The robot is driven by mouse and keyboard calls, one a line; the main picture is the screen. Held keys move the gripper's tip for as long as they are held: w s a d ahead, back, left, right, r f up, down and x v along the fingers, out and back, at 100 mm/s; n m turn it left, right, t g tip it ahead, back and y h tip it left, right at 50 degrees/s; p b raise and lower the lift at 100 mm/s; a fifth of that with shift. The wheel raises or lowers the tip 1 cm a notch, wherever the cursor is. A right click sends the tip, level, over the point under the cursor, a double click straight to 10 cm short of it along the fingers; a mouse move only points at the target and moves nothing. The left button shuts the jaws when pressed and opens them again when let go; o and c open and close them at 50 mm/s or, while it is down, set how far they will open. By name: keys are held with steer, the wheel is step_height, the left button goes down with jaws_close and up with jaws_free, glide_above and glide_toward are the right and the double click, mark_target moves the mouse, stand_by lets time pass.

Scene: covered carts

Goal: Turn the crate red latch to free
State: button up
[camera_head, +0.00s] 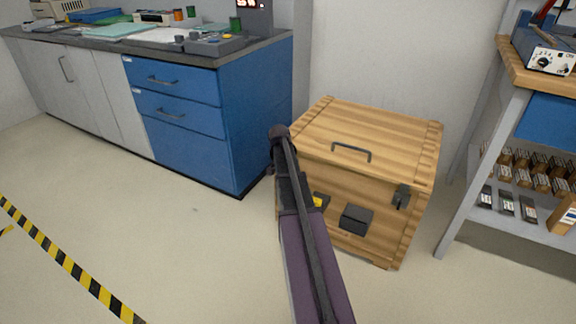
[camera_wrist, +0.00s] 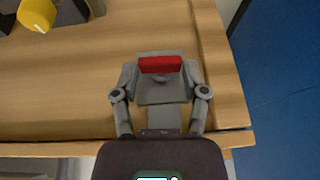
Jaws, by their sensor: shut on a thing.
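The wooden crate (camera_head: 385,135) stands on the floor with its lid shut. In the wrist view its plank face (camera_wrist: 60,80) fills most of the picture. The red latch (camera_wrist: 160,64) shows as a short red bar lying crosswise in that view. My gripper (camera_wrist: 161,75) is shut on the red latch, with a finger on each side of it. In the head view my arm hides the latch and my fingers at the left part of the crate's front.
The crate's front also carries a yellow part (camera_head: 318,200), a dark box (camera_head: 356,219) and a dark latch (camera_head: 402,196). A lid handle (camera_head: 351,150) stands on top. A blue drawer cabinet (camera_head: 180,110) is left, a shelf rack (camera_head: 480,165) right. The floor in front is clear.

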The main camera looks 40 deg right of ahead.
steer(key=shift+t, duration=0.3)
steer(key=o, duration=1.2)
steer(key=shift+c, duration=0.2)
steer(key=shift+w, duration=0.15)
steer(key=shift+g, duration=0.5)
steer(key=p+v, duration=1.3)
steer(key=v, duration=0.1)
steer(key=s+a+n+y, duration=0.1)
steer(key=s+a+n, duration=0.1)
steer(key=a, duration=0.9)
steer(key=s+a+f+n+y, duration=0.1)
steer(key=s+a+n, duration=0.2)
steer(key=a, duration=0.8)
steer(key=shift+a+f+n+g, duration=0.25)
steer(key=shift+a+n+g, duration=0.1)
steer(key=shift+n, duration=0.75)
